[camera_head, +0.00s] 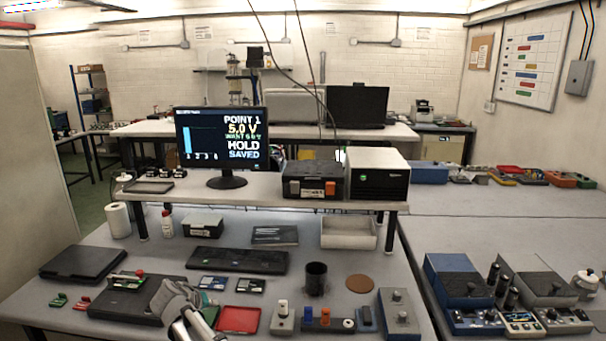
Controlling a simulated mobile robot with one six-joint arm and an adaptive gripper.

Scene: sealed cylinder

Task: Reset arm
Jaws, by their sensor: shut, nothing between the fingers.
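My gripper (178,293) is at the bottom of the view, left of centre, above the front of the bench (342,310). Its fingers are together with nothing between them. The gripper hides part of the dark mat (125,305) and part of a green tray (209,315). A red tray (238,319) lies just to its right. I cannot tell the exact height of the gripper above the bench.
A black cup (316,278) and a cork disc (360,283) stand right of centre. Switch boxes (399,312) line the front right. A keyboard (238,260) lies behind the gripper. A monitor (221,140) on the shelf reads "POINT 1, 5.0 V, HOLD, SAVED".

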